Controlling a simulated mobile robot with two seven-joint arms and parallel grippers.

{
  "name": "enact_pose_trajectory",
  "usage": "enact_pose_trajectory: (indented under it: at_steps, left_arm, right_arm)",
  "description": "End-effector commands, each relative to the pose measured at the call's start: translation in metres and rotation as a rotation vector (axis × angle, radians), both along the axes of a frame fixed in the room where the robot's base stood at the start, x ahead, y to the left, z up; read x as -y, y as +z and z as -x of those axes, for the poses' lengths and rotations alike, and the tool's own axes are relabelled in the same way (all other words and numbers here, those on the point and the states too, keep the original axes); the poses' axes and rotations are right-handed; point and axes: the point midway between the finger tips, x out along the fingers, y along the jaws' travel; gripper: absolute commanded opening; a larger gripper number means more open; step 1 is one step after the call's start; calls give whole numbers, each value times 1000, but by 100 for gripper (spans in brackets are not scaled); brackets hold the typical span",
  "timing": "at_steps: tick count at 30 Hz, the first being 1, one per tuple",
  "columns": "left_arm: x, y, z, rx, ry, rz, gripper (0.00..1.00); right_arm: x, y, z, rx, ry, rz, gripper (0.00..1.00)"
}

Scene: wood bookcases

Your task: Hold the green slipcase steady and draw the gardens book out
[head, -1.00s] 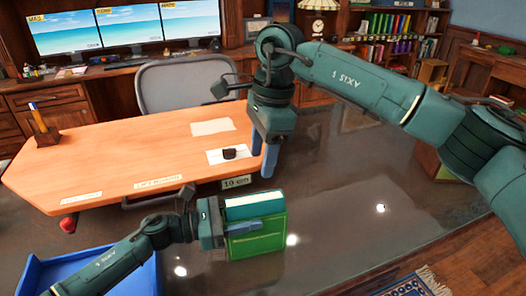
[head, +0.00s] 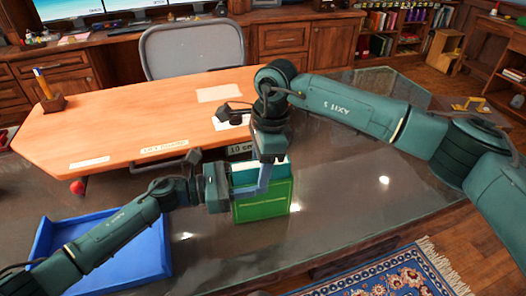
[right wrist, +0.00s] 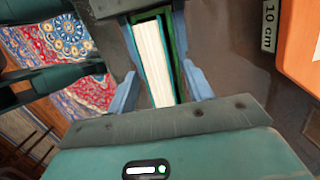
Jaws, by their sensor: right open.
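The green slipcase (head: 263,204) stands upright on the dark glossy tabletop. The gardens book (head: 245,175) is inside it, its teal cover and pale top showing above the slipcase. My left gripper (head: 228,200) is shut on the slipcase from its left side, one finger lying across the front face. My right gripper (head: 264,178) points down over the book, open. In the right wrist view, its blue fingers stand on either side of the book's white page block (right wrist: 154,62), with gaps; the slipcase's green edge (right wrist: 177,42) shows beside it.
A blue tray (head: 98,250) lies at the left, under my left arm. The orange desk board (head: 130,130) is behind the slipcase, with a "10 cm" label (head: 240,149) at its edge. The dark tabletop (head: 350,195) is clear to the right.

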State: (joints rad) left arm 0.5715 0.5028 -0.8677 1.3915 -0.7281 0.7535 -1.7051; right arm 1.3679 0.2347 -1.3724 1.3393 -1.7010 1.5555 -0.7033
Motion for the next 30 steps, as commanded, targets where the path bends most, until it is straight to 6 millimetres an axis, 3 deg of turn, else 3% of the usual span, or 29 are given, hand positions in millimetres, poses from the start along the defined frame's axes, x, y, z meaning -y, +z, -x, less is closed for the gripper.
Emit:
enact_pose_trajectory:
  at_steps: [9, 27, 30]
  left_arm:
    - [0, 0, 0, 0, 1, -1, 15]
    - [0, 0, 0, 0, 1, -1, 15]
    - [0, 0, 0, 0, 1, -1, 15]
  right_arm:
    - [0, -2, 0, 0, 0, 0, 50]
    - [0, -2, 0, 1, 0, 0, 1]
    - [0, -1, 0, 1, 0, 0, 0]
